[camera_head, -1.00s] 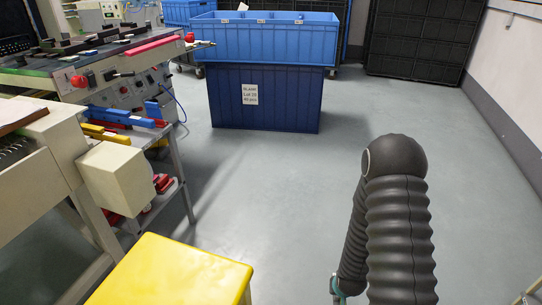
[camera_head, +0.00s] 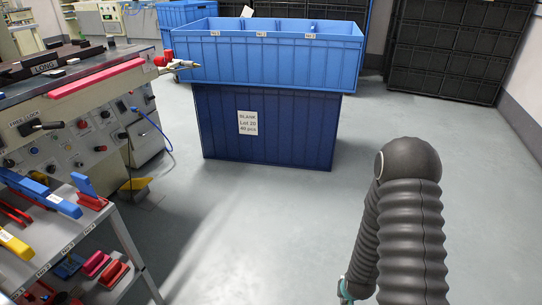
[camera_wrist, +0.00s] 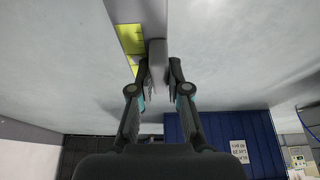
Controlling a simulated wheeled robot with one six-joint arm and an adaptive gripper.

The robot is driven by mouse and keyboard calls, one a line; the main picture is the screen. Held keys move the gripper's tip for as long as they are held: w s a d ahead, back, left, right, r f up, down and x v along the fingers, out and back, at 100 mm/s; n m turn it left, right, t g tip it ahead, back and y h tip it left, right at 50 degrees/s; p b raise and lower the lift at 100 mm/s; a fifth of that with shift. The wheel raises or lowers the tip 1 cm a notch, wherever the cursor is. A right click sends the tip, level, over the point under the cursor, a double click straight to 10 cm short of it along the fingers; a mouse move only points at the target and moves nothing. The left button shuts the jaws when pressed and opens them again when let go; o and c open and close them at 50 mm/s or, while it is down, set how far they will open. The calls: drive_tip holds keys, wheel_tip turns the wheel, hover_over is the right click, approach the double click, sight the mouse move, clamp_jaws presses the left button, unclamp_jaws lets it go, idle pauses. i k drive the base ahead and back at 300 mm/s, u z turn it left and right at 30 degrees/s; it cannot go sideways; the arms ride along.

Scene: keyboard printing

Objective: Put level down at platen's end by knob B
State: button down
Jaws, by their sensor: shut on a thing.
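In the wrist view my gripper (camera_wrist: 158,82) is shut on a grey, narrow piece (camera_wrist: 157,55), which I take to be the level. Only part of it shows between the fingers. A yellow patch with dark marks (camera_wrist: 130,38) lies beside it; I cannot tell whether it belongs to it.
A light blue divided crate (camera_head: 270,60) rests on a dark blue bin (camera_head: 285,130) right of the machine. A tool shelf (camera_head: 85,235) is at the lower left. Black crates (camera_head: 450,50) stand at the back right. The grey floor (camera_head: 270,230) in the middle is clear.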

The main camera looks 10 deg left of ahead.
sight(128, 47)
drive_tip(key=i, duration=1.05)
drive_tip(key=u, duration=1.4)
